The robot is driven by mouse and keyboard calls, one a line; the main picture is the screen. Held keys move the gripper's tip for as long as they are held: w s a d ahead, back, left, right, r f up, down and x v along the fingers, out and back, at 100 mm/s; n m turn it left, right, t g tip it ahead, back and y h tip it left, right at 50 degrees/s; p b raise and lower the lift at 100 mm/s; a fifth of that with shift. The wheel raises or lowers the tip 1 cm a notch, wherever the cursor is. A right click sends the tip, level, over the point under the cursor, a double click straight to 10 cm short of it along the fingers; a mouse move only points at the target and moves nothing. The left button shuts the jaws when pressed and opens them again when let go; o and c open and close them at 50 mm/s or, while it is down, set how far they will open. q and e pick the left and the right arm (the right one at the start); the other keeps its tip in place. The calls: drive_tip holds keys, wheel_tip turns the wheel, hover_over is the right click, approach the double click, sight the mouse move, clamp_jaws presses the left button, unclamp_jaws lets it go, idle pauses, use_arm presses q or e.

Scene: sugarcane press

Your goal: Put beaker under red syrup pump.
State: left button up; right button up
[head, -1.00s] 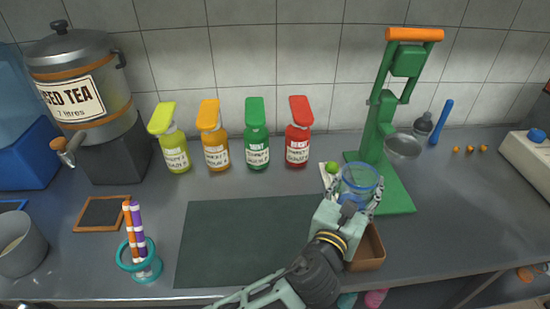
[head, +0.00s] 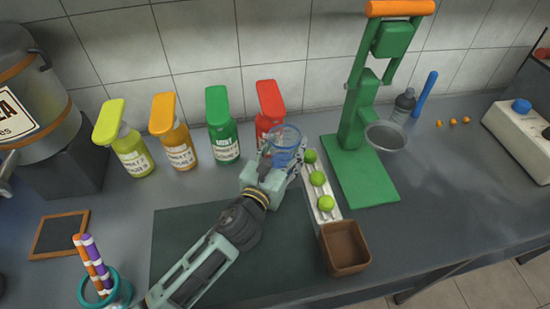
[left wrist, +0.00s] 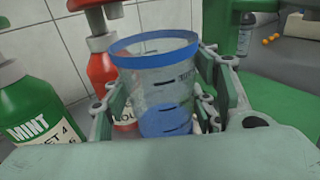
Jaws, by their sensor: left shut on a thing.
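My left gripper (head: 277,165) is shut on the clear beaker with a blue rim (head: 286,139). The beaker is upright in the left wrist view (left wrist: 155,85), between the two fingers. The red syrup pump bottle (head: 268,109) stands at the right end of the row of pump bottles, just behind the beaker, which hides its lower part in the head view. In the left wrist view the red bottle (left wrist: 101,66) shows behind and left of the beaker. I cannot tell whether the beaker touches the counter. My right gripper is not in view.
Green (head: 223,130), orange (head: 175,140) and yellow (head: 127,145) pump bottles stand to the left. A white tray with limes (head: 322,197), a brown box (head: 344,249) and a green press (head: 360,175) are to the right. A dark mat (head: 190,230) lies in front.

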sight(272, 157)
use_arm(q)
drive_tip(key=shift+w+a+f, duration=0.45)
drive_tip(key=shift+a+f, duration=0.1)
drive_tip(key=shift+a, duration=0.1)
drive_tip(key=shift+w+a+f, duration=0.15)
drive_tip(key=shift+w+a, duration=0.05)
drive_tip(key=shift+a, duration=0.05)
drive_tip(key=shift+a+f, duration=0.15)
drive_tip(key=shift+f, duration=0.1)
wheel_tip(272, 157, down, 4)
drive_tip(key=shift+r+b, duration=0.15)
drive_tip(key=shift+b, duration=0.45)
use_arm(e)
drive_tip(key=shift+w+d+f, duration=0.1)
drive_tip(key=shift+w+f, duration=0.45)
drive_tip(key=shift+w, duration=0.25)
use_arm(q)
drive_tip(key=o, duration=1.1)
drive_tip(key=shift+o, duration=0.2)
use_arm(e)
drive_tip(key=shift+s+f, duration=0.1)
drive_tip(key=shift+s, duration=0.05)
